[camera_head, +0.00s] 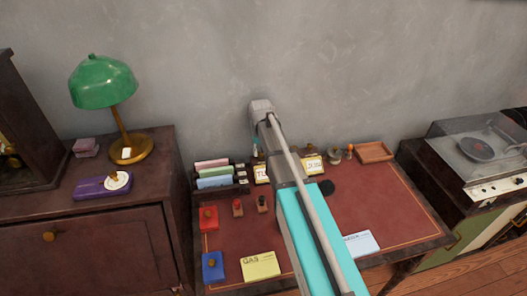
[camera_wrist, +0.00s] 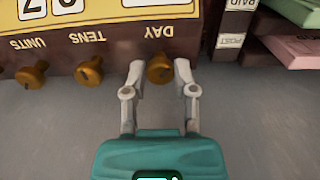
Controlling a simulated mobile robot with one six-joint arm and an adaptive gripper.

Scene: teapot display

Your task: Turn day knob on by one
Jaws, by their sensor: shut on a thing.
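The day knob (camera_wrist: 160,69) is a round brass knob under the upside-down label DAY on a dark brown and yellow calendar box (camera_wrist: 112,33) in the wrist view. My gripper (camera_wrist: 160,72) is shut on this knob, one grey fingertip on each side. The tens knob (camera_wrist: 89,72) and the units knob (camera_wrist: 34,75) stand to the left, clear of the fingers. White number cards show at the top edge, partly cut off. In the head view my arm covers the middle of the calendar box (camera_head: 313,165), and my fingers and the knob are hidden.
A letter rack (camera_wrist: 231,40) with green and pink papers stands close to the right of my gripper in the wrist view. In the head view, stamps (camera_head: 237,208), a red box (camera_head: 208,217) and notes (camera_head: 260,265) lie on the desk. A wooden tray (camera_head: 374,151) stands at back right.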

